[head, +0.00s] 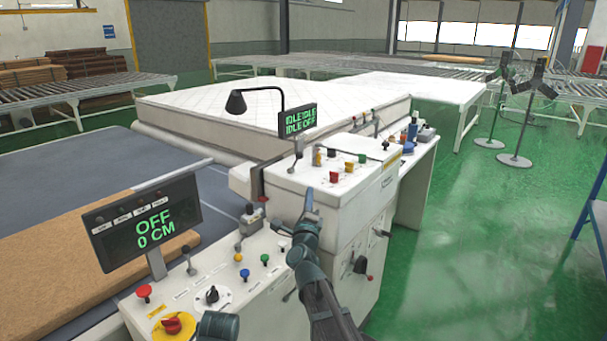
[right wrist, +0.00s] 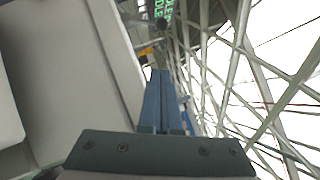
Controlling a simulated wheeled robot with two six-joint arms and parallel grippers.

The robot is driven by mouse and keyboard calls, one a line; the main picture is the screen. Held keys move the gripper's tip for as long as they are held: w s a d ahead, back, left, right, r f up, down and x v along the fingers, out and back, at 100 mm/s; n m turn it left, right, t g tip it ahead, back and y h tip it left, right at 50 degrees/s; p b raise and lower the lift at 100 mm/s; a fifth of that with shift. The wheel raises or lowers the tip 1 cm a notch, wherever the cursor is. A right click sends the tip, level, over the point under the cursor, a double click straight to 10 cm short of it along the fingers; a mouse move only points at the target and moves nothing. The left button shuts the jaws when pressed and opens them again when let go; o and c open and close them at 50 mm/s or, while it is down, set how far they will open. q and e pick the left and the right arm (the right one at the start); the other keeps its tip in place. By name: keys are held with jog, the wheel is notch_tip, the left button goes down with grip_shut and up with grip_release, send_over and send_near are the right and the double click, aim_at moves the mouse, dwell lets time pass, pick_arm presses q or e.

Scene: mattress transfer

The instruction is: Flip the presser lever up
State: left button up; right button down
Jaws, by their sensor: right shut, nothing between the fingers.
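My right gripper (head: 310,192) points up in front of the white control box, with its blue fingers together and nothing between them. In the right wrist view the shut fingers (right wrist: 161,75) point toward a small dark knob near the top. Other small levers show on the lower panel; I cannot tell for sure which is the presser lever.
The white control box (head: 345,212) has coloured buttons on top. A display (head: 297,119) reading IDLE stands behind it, and another (head: 147,220) reads OFF, 0 CM. A white mattress (head: 215,108) lies behind.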

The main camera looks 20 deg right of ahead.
aim_at(296, 161)
jog(key=p+x, duration=0.2)
jog(key=x, duration=0.8)
jog(key=shift+r+p, duration=0.15)
jog(key=shift+p, duration=0.2)
jog(key=shift+w+a+r+p, duration=0.25)
jog(key=shift+w+r+p, duration=0.1)
jog(key=shift+w, duration=0.25)
jog(key=shift+w+a+r+p, duration=0.2)
jog(key=shift+w+r+p, duration=0.1)
jog(key=shift+w, duration=0.3)
jog(key=shift+w+a+r, duration=0.1)
jog(key=shift+w+a, duration=0.2)
jog(key=shift+w, duration=0.1)
